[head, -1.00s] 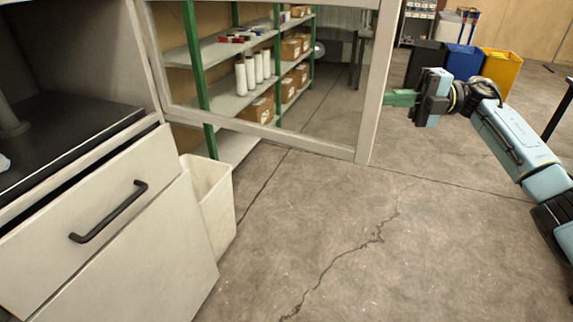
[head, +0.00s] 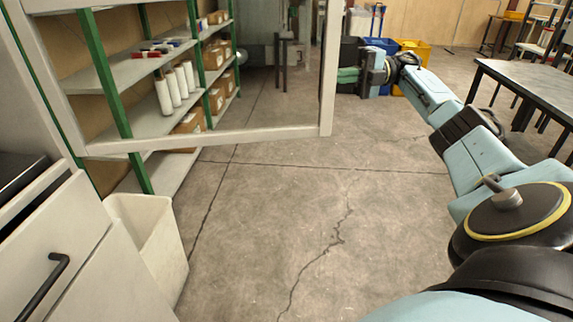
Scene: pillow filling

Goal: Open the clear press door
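The clear press door has a pale frame (head: 215,138) around a see-through pane. It stands swung out from the press cabinet (head: 50,130) at the left, with shelves visible through it. My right gripper (head: 347,75) is just right of the door's free upright edge, its green fingers pointing left at that edge. I cannot tell whether the fingers touch the frame, or how far apart they are. My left gripper is not in view.
A white bin (head: 150,245) stands beside the cabinet drawer front (head: 60,265), below the door. Blue and yellow bins (head: 412,52) are behind my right gripper. A dark table (head: 520,85) is at the right. The middle floor is clear.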

